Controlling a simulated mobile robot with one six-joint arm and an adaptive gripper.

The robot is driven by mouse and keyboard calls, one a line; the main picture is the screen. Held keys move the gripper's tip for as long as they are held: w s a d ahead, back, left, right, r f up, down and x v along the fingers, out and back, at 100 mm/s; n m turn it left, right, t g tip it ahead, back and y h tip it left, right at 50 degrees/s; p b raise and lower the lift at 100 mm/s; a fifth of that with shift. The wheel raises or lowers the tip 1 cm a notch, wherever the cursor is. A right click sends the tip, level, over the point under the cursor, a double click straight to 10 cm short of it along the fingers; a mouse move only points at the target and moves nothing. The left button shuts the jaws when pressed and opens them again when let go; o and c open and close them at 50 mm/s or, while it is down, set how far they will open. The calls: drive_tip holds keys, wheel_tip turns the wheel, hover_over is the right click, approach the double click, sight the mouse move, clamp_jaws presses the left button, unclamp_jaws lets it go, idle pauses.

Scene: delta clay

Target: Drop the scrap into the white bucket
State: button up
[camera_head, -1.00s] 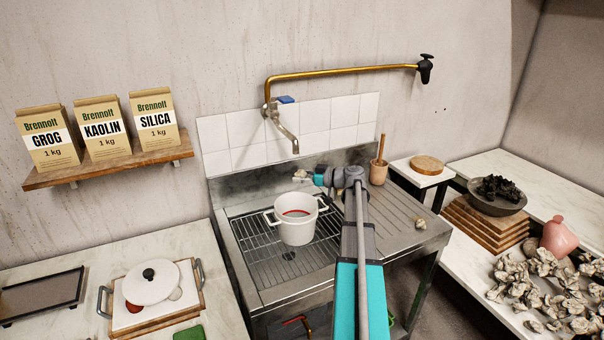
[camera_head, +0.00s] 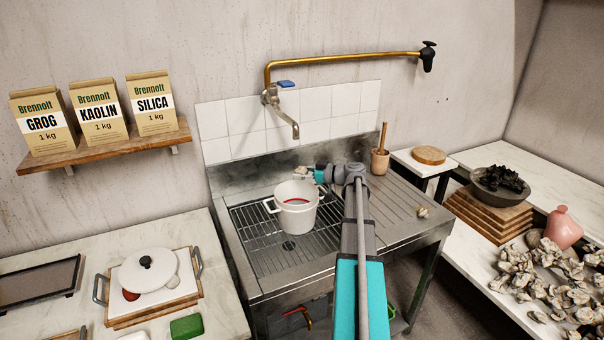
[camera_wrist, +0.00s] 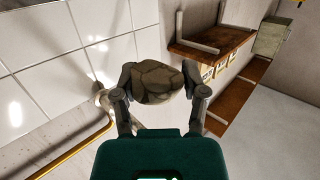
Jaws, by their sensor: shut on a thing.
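The white bucket (camera_head: 296,217) stands upright on the wire rack of the steel sink, with a handle on each side. Something red shows inside it. My gripper (camera_head: 308,172) is beyond the bucket's far rim, near the sink's back wall, and points left. In the wrist view my gripper (camera_wrist: 160,88) is shut on the scrap (camera_wrist: 157,82), a brownish, cracked-looking lump between the two fingers. In the head view the scrap (camera_head: 301,170) is a small pale piece at the fingertips. I cannot tell its exact height over the bucket.
A mortar with pestle (camera_head: 380,161) stands right of my arm, and a small pale lump (camera_head: 422,212) lies on the drainboard.

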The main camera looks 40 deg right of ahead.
drive_tip(key=shift+f+b, duration=0.75)
drive_tip(key=shift+f, duration=0.3)
drive_tip(key=o, duration=1.3)
drive_tip(key=shift+c, duration=0.2)
